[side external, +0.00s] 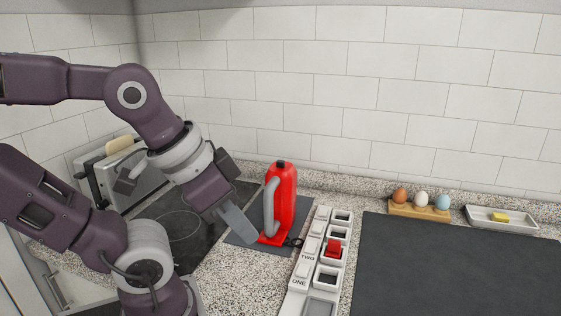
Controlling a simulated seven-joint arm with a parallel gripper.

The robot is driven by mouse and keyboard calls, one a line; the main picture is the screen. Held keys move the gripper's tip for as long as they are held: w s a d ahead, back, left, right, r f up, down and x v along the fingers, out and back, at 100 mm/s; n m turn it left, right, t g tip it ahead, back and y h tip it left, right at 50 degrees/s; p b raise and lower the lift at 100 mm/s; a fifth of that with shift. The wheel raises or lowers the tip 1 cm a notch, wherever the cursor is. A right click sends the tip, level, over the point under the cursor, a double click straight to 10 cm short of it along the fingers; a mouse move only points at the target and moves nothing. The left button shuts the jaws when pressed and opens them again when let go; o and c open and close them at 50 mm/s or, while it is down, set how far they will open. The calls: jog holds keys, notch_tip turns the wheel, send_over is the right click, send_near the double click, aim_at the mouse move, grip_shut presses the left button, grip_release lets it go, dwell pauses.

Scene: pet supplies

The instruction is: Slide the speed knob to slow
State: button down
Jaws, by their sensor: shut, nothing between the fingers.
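A red upright appliance (285,190) with a grey curved handle (270,207) and a dark top stands on a grey mat (248,236). I cannot make out a speed knob or a slow mark on it at this size. My gripper (246,236) is shut and empty. It points down to the right, with its fingertips just left of the red appliance's base, close to the handle. Whether they touch it I cannot tell.
A white labelled rack (297,284) with several compartments and a red block (334,248) lies right of the appliance. A dark mat (450,265), eggs in a wooden holder (418,211) and a butter dish (502,227) are further right. A toaster (95,175) and cooktop (165,226) are left.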

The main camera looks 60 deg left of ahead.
jog(key=c, duration=2.1)
grip_release()
jog(key=o, duration=0.7)
jog(key=shift+m+g+y, duration=0.3)
jog(key=shift+m+g, duration=0.1)
jog(key=shift+m, duration=0.2)
jog(key=w+r, duration=0.1)
jog(key=w+a+r, duration=0.1)
jog(key=w, duration=0.1)
jog(key=w+a+r, duration=0.1)
jog(key=shift+w+r, duration=0.15)
jog(key=m+g, duration=0.5)
jog(key=m, duration=0.3)
send_near(281, 161)
jog(key=shift+a+f, duration=0.1)
jog(key=shift+f, duration=0.5)
jog(key=f, duration=0.6)
jog(key=shift+a+f, duration=0.2)
jog(key=shift+a, duration=0.1)
jog(key=shift+f, duration=0.45)
